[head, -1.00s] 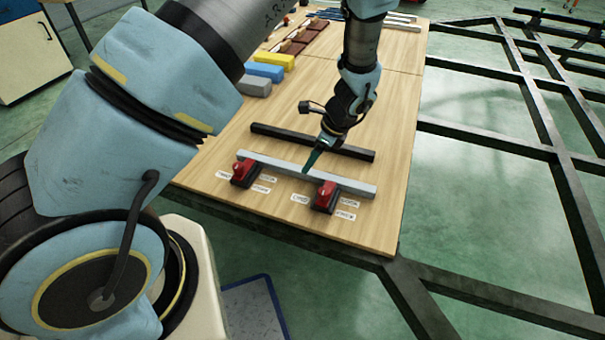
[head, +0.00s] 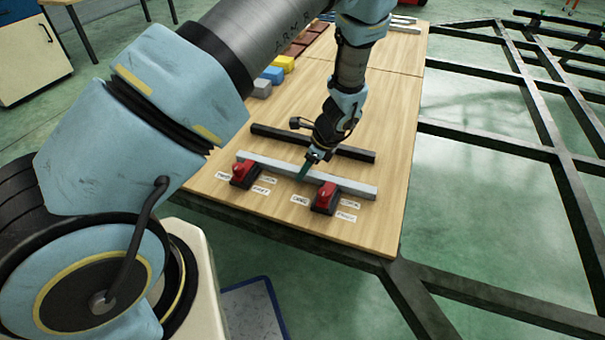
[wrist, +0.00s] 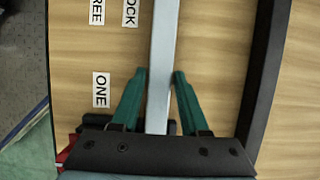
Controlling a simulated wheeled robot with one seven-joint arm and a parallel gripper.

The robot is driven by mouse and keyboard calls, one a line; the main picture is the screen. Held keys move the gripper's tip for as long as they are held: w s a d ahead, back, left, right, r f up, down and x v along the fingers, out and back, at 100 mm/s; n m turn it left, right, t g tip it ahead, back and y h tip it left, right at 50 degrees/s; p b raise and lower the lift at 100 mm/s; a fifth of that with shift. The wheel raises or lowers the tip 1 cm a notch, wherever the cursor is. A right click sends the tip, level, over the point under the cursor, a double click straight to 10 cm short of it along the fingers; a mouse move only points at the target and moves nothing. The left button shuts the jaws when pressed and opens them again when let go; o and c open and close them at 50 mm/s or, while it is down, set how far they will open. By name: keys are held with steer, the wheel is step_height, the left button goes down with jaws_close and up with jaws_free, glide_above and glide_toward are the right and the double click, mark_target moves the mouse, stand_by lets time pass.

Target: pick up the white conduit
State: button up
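In the wrist view the conduit (wrist: 163,40) runs up the picture between my two green fingers. My gripper (head: 302,172) is over the middle of the bar, between the two holders, pointing down. In the wrist view my gripper (wrist: 159,74) is open, one finger on each side of the bar, with a gap showing on the right. I cannot tell how far down the fingertips reach beside it.
The left holder (head: 243,172) and right holder (head: 325,197) have small labels beside them. A black bar (head: 350,150) lies parallel behind the conduit. Blue, yellow and grey blocks (head: 270,75) sit farther back. A dark metal frame (head: 480,145) stands right of the table.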

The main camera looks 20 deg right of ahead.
jaws_close()
stand_by(0.4)
